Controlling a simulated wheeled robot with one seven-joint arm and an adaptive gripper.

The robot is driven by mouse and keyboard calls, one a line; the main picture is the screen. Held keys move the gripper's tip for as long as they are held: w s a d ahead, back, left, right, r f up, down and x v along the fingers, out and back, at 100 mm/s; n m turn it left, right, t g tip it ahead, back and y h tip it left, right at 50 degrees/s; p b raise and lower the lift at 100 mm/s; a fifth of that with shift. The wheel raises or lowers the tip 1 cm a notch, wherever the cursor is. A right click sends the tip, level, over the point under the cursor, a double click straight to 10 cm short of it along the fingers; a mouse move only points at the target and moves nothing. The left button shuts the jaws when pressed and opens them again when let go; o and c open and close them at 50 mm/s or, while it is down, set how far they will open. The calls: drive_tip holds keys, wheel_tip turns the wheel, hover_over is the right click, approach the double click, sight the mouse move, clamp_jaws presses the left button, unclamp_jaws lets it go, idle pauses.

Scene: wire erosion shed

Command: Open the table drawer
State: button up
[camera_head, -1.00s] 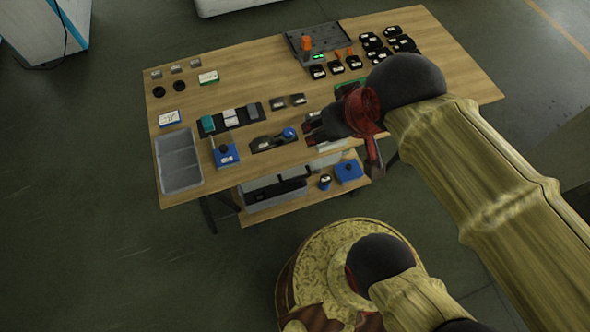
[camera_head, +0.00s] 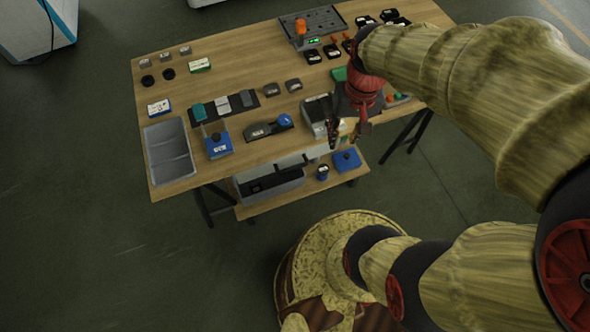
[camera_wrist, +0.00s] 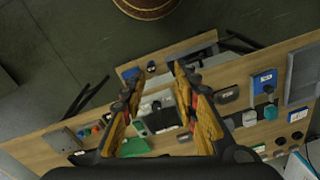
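The wooden table (camera_head: 215,170) stands ahead. A pale grey panel (camera_head: 317,152), which looks like the drawer front, sits under its front edge, right of centre; I see no clear gap showing it pulled out. My gripper (camera_head: 340,135) points down at the front edge, just right of this panel, and partly covers that area. In the wrist view my gripper (camera_wrist: 158,78) has its two orange-padded fingers spread, with nothing between them. The table edge and a grey device lie beyond the fingers there. Whether a finger touches the table cannot be told.
A grey device (camera_head: 316,113) and a blue-knobbed tool (camera_head: 268,128) lie near the front edge. A grey tray (camera_head: 168,152) is at the left. A lower shelf (camera_head: 290,196) holds a grey bin (camera_head: 268,184) and a blue box (camera_head: 346,160).

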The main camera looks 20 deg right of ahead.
wheel_tip(320, 180, down, 21)
drive_tip(key=d+m+g+y+b, duration=0.2)
drive_tip(key=m+g+y+b, duration=0.2)
drive_tip(key=m+y, duration=0.25)
drive_tip(key=m+t+y+b, duration=0.5)
drive_tip(key=m+t+y, duration=0.6)
drive_tip(key=m, duration=1.7)
approach(295, 167)
drive_tip(key=a, duration=0.2)
drive_tip(key=shift+h, duration=0.25)
drive_tip(key=shift+w+b+x, duration=0.2)
drive_tip(key=shift+b+x, duration=0.2)
drive_tip(key=shift+x, duration=1.65)
drive_tip(key=shift+w+b+x, duration=0.15)
drive_tip(key=shift+b+x, duration=0.2)
drive_tip(key=shift+x, duration=1.65)
drive_tip(key=shift+d+f, duration=0.1)
drive_tip(key=shift+f, duration=0.1)
drive_tip(key=c, duration=0.3)
drive_tip(key=c, duration=0.4)
drive_tip(key=shift+m, duration=0.25)
clamp_jaws()
